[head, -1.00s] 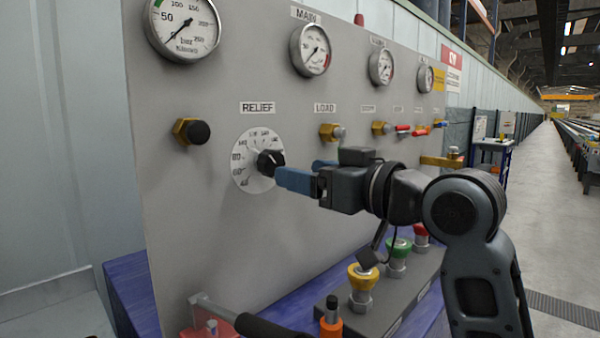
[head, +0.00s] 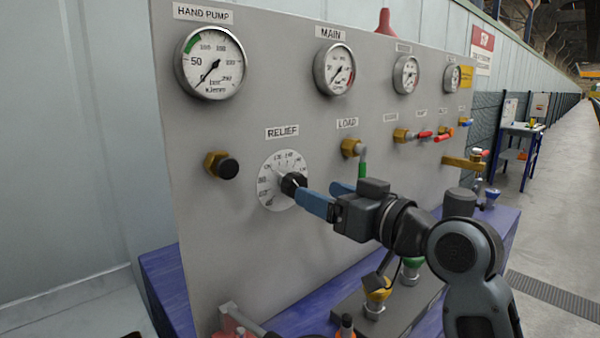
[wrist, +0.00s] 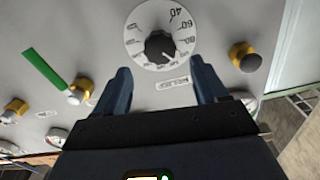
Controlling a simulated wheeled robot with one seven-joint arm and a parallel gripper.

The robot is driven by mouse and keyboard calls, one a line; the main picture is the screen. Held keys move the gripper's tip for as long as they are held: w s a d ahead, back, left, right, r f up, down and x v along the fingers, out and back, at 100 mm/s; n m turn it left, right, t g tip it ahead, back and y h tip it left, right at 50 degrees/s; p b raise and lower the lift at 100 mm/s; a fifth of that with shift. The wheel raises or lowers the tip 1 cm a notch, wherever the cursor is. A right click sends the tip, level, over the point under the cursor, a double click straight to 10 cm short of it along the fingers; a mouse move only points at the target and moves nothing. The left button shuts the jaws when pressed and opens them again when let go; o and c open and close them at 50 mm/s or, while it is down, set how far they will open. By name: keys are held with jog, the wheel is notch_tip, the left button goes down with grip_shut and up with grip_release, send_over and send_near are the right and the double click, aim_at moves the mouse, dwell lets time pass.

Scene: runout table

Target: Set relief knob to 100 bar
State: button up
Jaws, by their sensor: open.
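The relief knob is a black knob (head: 292,184) on a round white dial (head: 270,187) under the RELIEF label. In the wrist view the knob (wrist: 160,45) and its dial (wrist: 146,22) appear upside down, with 40, 60 and 80 readable. The knob's exact setting is too small to read. My gripper (head: 322,194) has blue fingers and is open, in front of the knob. In the wrist view its fingers (wrist: 161,70) stand wide apart, short of the knob and to either side of it, with nothing between them.
A brass fitting with a black knob (head: 222,166) is left of the dial. The LOAD valve (head: 353,148) with its green handle is at upper right. The hand pump gauge (head: 210,63) is above. A yellow-topped fitting (head: 377,290) stands below my arm.

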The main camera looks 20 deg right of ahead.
aim_at(294, 185)
jog(key=p+x, duration=0.1)
jog(key=x, duration=0.6)
jog(key=shift+s, duration=0.1)
jog(key=c, duration=1)
jog(key=shift+o, duration=0.2)
jog(key=shift+n+b, duration=0.6)
jog(key=shift+n, duration=0.1)
jog(key=o, duration=1)
jog(key=shift+c, duration=0.2)
